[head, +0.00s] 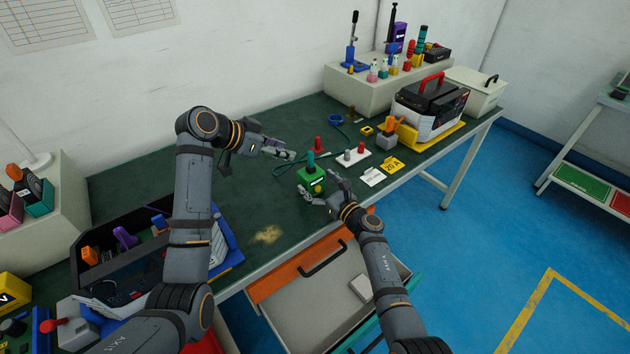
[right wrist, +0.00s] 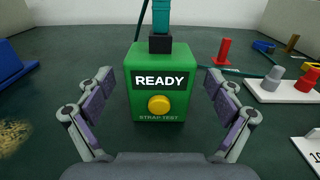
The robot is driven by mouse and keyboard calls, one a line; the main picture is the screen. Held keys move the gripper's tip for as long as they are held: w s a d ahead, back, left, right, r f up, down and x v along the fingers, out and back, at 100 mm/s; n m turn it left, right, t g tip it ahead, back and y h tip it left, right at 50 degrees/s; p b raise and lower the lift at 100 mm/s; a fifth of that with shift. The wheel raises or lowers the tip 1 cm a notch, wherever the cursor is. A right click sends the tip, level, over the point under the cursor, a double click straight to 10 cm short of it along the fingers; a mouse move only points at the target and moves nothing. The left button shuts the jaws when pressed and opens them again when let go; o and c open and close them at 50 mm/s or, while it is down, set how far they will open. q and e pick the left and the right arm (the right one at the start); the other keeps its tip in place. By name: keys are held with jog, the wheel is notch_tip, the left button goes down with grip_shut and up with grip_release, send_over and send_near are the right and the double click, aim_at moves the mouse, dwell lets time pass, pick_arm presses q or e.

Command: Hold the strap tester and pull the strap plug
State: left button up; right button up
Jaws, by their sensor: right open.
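The strap tester (head: 311,182) is a green box on the dark green table. In the right wrist view the strap tester (right wrist: 143,77) faces me upright, with a "READY" label and a yellow button. The teal strap plug (head: 311,160) stands upright in its top; in the right wrist view the strap plug (right wrist: 161,18) has a black base and its upper end is cut off. My right gripper (head: 319,187) is open and empty, its fingers (right wrist: 160,92) spread on either side of the tester's front, apart from it. My left gripper (head: 290,153) hovers behind and left of the plug, holding nothing visible.
A red plug (head: 319,144) and a white block with pegs (head: 353,157) stand close behind the tester. Cards (head: 393,165) lie to the right. A tool bin (head: 123,262) is at the left. An open drawer (head: 325,300) juts out below the front edge.

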jog(key=shift+w+a, duration=0.4)
jog(key=shift+w, duration=0.1)
jog(key=c, duration=1.4)
jog(key=o, duration=1.4)
jog(key=shift+s+d, duration=0.1)
